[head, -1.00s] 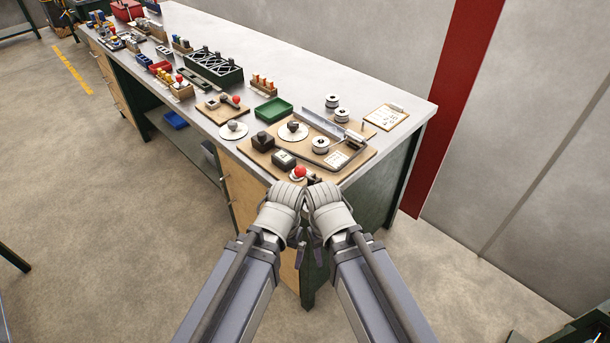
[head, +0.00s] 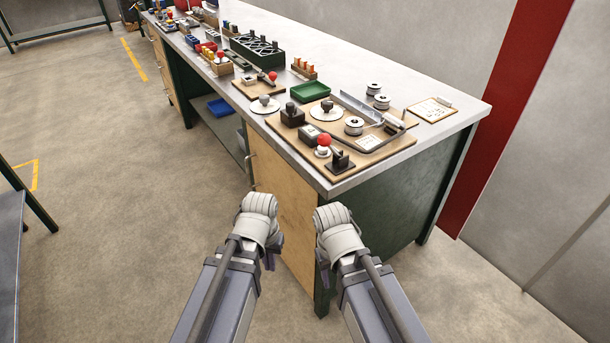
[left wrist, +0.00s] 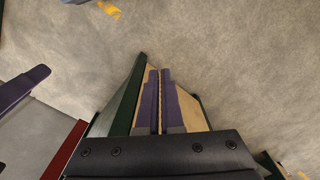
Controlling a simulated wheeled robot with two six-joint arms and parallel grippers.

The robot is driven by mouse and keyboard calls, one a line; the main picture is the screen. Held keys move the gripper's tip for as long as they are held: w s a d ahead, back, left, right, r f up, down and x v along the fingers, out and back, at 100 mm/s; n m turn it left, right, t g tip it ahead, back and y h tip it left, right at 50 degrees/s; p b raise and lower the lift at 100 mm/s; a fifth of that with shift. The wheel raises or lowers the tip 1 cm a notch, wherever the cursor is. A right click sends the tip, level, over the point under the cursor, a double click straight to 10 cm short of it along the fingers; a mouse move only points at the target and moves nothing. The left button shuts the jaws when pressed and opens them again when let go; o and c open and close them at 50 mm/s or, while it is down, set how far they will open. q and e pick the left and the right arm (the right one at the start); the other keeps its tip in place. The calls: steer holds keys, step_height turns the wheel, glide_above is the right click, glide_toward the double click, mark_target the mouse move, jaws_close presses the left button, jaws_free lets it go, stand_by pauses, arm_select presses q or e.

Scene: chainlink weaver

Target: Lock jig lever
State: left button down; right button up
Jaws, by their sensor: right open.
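A lever with a red ball knob (head: 324,140) stands at the near corner of a wooden jig board (head: 373,165) on the workbench. Its base is small in the head view, and I cannot tell its lock state. A black block (head: 341,161) stands beside it. My left gripper (head: 269,262) hangs in front of the bench, below the top and apart from the lever; in the left wrist view its purple fingers (left wrist: 160,100) lie close together with nothing visible between them. My right gripper (head: 325,275) is open, to the right, also below the bench top and partly hidden by its wrist.
The workbench (head: 455,112) holds spools (head: 354,126), a green tray (head: 310,91), a dark rack (head: 257,50) and a clipboard (head: 432,109). A second red knob (head: 273,76) stands on a smaller board farther left. The floor in front is clear.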

mark_target(333, 149)
arm_select(q)
steer(key=w+d+f+n+t+h+b, duration=0.1)
steer(key=w+d+f+n+h+b, duration=0.15)
steer(key=f+h+b, duration=0.55)
steer(key=w+d+r+n+t+h+b, duration=0.1)
steer(key=w+r+t+h, duration=0.1)
steer(key=r+h, duration=0.35)
steer(key=w+d+r+n+t+h+b, duration=0.1)
steer(key=w+d+r+t+h+b, duration=0.15)
steer(key=r, duration=0.55)
steer(key=a+r+t+h, duration=0.2)
steer(key=a+r, duration=0.2)
steer(key=r, duration=0.3)
steer(key=w+a+r+n+t+h, duration=0.1)
steer(key=a+r+t+h, duration=0.1)
steer(key=r, duration=0.5)
steer(key=shift+a+h+p, duration=0.45)
steer(key=shift+a+h, duration=0.05)
steer(key=shift+a, duration=0.35)
arm_select(e)
step_height(333, 149, down, 12)
steer(key=shift+f, duration=0.25)
arm_select(q)
steer(key=shift+w+n+t, duration=0.1)
steer(key=shift+n+t, duration=0.15)
